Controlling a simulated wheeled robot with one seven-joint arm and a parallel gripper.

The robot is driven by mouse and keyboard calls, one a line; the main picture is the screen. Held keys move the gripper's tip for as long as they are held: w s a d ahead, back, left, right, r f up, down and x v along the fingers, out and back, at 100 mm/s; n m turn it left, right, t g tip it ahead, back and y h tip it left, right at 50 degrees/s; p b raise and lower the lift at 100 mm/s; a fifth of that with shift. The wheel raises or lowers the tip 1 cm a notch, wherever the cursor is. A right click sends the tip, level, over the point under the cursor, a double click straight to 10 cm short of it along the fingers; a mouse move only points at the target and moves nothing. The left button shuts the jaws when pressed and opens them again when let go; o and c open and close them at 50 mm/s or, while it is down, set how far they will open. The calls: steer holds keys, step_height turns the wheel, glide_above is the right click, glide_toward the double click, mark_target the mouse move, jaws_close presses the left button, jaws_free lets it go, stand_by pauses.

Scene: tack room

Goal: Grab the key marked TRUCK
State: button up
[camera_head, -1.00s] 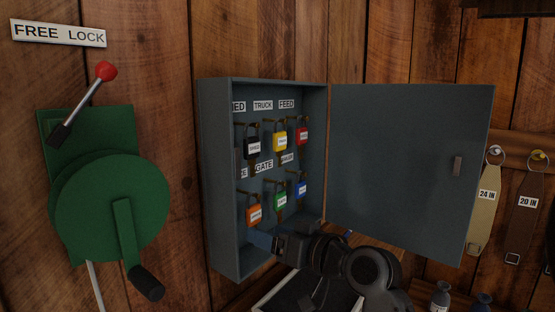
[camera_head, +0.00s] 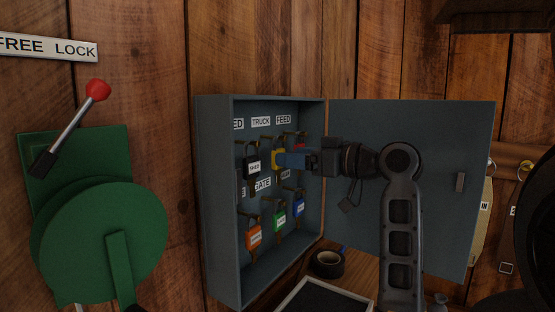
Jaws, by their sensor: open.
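The key cabinet (camera_head: 245,285) is grey-blue and open on the wooden wall. Its upper row has a TRUCK label (camera_head: 261,121) between a partly cut label ending in "ED" and a FEED label. The yellow-tagged key (camera_head: 277,158) hangs under the TRUCK label, partly hidden by my gripper. My gripper (camera_head: 280,159) is open, with its blue fingers reaching into the cabinet from the right at that yellow tag. I cannot tell whether the fingers touch it or lie around it.
A black-tagged key (camera_head: 253,164) hangs just left, and a red-tagged key (camera_head: 300,142) just right, mostly hidden. Orange (camera_head: 253,237), green (camera_head: 280,216) and blue (camera_head: 298,207) tags hang below. The open door (camera_head: 425,125) stands behind my arm. A green winch (camera_head: 100,240) is at left.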

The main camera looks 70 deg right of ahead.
mark_target(279, 168)
steer(key=p+x, duration=0.1)
steer(key=x, duration=0.4)
steer(key=shift+a, duration=0.1)
steer(key=shift+s, duration=0.1)
steer(key=shift+c, duration=0.3)
steer(key=c, duration=1)
steer(key=shift+r, duration=0.1)
